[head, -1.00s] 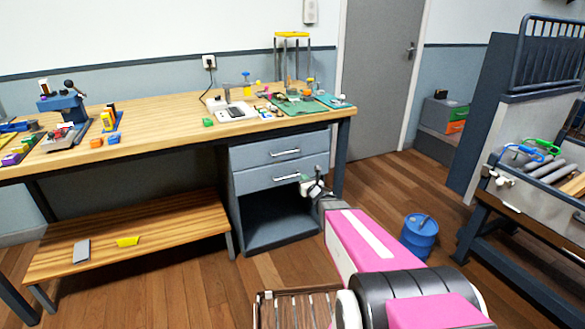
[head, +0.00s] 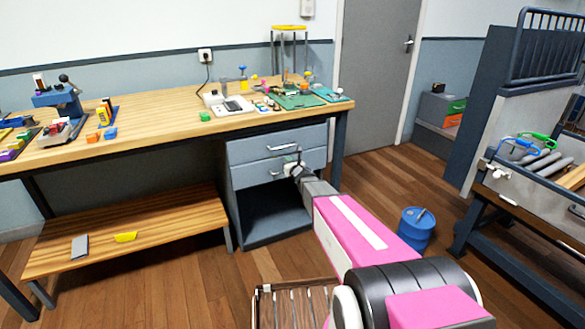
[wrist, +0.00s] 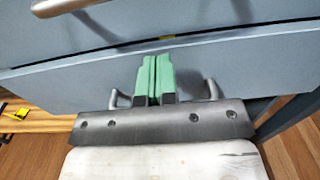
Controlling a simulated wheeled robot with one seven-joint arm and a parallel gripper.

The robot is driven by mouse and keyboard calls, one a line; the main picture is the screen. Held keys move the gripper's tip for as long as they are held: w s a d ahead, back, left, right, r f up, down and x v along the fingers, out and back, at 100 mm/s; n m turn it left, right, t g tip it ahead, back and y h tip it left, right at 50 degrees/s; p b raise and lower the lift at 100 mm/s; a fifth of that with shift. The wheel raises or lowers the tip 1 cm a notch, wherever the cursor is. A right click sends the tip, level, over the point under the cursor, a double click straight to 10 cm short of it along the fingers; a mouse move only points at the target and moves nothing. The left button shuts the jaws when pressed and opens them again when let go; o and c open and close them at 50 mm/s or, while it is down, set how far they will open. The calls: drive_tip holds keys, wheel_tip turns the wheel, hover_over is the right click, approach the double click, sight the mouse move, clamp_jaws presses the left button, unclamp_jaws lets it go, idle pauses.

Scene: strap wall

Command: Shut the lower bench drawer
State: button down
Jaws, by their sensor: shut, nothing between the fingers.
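The lower bench drawer (head: 250,174) is a blue-grey front with a silver bar handle, under the upper drawer (head: 250,149). In the wrist view the lower drawer's front (wrist: 50,88) fills the middle. A thin dark gap with bits of yellow shows along its top edge, so it looks slightly out or nearly flush; I cannot tell how far. My gripper (head: 291,166) is at the lower front, near its handle. In the wrist view its green fingers (wrist: 155,76) are together, empty, against or just before the front. The handle's ends show either side, its middle hidden.
The wooden workbench top (head: 160,115) above holds tools and small parts. An open compartment (head: 270,215) lies below the drawers. A low wooden shelf (head: 150,225) stands left, a blue drum (head: 416,230) right.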

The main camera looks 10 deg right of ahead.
drive_tip(key=shift+x, duration=0.85)
